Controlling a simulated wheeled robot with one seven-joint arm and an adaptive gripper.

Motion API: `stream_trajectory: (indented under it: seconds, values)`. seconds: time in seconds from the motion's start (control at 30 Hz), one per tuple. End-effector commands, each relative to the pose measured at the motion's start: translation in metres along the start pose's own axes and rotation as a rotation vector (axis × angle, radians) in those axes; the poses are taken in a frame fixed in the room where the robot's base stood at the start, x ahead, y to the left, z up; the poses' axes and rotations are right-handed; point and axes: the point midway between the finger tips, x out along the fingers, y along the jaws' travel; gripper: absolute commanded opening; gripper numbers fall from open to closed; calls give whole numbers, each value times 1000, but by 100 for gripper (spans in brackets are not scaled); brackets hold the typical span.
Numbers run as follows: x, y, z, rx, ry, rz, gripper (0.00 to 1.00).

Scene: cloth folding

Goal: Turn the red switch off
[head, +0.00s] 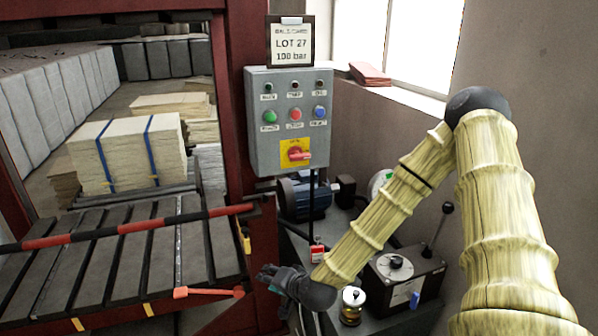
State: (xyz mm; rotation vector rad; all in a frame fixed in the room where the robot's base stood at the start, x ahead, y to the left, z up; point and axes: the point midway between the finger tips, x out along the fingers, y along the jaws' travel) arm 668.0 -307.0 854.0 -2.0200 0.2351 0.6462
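The red switch (298,155) is a rotary handle on a yellow plate (285,146), low on the front of a grey control box (252,120). Its handle lies roughly level, with its end pointing right. My gripper (266,274) is dark and sits well below the switch, slightly to its left, apart from it. Its fingers point left and are too small and dark to show whether they are open or shut. My arm comes in from the right and does not cover the switch.
Coloured buttons and lamps sit above the switch. A red padlock-like tag (317,252) hangs below the box. A red-and-black striped bar (135,227) and an orange lever (208,292) lie left of my gripper. A motor (305,196) and a black-levered unit (405,275) stand lower right.

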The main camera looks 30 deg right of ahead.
Motion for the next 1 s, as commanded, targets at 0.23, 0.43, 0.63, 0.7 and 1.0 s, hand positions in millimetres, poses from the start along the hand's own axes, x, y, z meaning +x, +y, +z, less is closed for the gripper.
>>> stream_trajectory:
  seconds: [0.23, 0.43, 0.63, 0.7, 1.0]
  values:
    - [-19, -61, -96, 187, 166, -153, 38]
    - [-45, -98, -171, 339, 293, -278, 38]
    - [-75, -121, -235, 472, 398, -388, 38]
    - [-84, -126, -252, 506, 426, -417, 38]
    - [-97, -132, -280, 565, 471, -465, 38]
